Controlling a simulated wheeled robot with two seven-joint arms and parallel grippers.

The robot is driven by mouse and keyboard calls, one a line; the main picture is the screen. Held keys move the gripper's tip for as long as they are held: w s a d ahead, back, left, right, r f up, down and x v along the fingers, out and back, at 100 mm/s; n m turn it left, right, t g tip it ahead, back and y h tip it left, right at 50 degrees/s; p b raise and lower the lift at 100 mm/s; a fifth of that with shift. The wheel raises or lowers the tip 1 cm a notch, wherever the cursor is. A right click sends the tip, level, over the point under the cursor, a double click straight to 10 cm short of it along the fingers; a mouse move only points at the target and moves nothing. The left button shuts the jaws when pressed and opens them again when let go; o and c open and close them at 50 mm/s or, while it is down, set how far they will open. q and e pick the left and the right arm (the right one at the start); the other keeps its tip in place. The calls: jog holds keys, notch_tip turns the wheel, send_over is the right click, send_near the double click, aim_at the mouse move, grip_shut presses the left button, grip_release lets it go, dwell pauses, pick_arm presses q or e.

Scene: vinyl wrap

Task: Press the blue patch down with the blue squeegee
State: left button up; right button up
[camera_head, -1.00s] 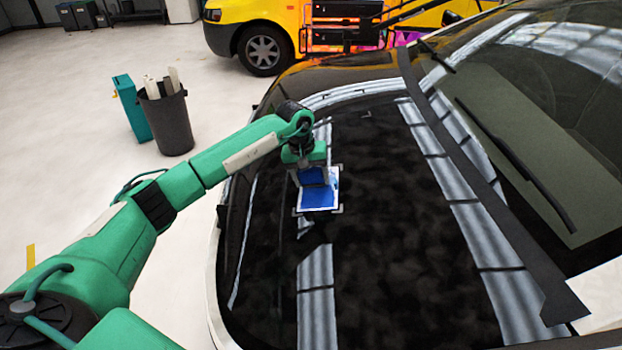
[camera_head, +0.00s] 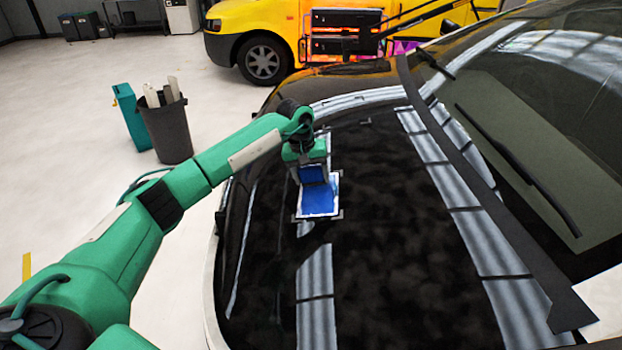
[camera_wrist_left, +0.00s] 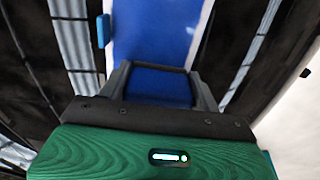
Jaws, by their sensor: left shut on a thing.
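The blue patch (camera_head: 319,201) with a white border lies on the glossy black car hood, between small corner marks. It also shows in the left wrist view (camera_wrist_left: 150,38), running up from the gripper. My left gripper (camera_head: 312,178) is over the far end of the patch and hides part of it. It is shut on the blue squeegee (camera_wrist_left: 158,84), whose dark blue face shows between the fingers. The squeegee (camera_head: 313,173) is at or just above the patch; I cannot tell whether its edge touches. My right gripper is not in view.
The black hood (camera_head: 400,250) is broad and mostly bare, with bright reflections. A long dark strip (camera_head: 480,195) runs along it before the windshield. A grey bin (camera_head: 168,130) and a teal box (camera_head: 132,118) stand on the floor at left. A yellow van (camera_head: 250,35) is behind.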

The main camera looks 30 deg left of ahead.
pick_arm(q)
jog(key=shift+w+a+b, duration=0.25)
jog(key=shift+w+b, duration=0.05)
jog(key=shift+w, duration=0.35)
jog(key=shift+w+a+b, duration=0.35)
jog(key=shift+w+b, duration=0.2)
jog(key=shift+w, duration=0.3)
jog(key=shift+r, duration=0.1)
jog(key=p+v, duration=0.3)
jog(key=v, duration=0.4)
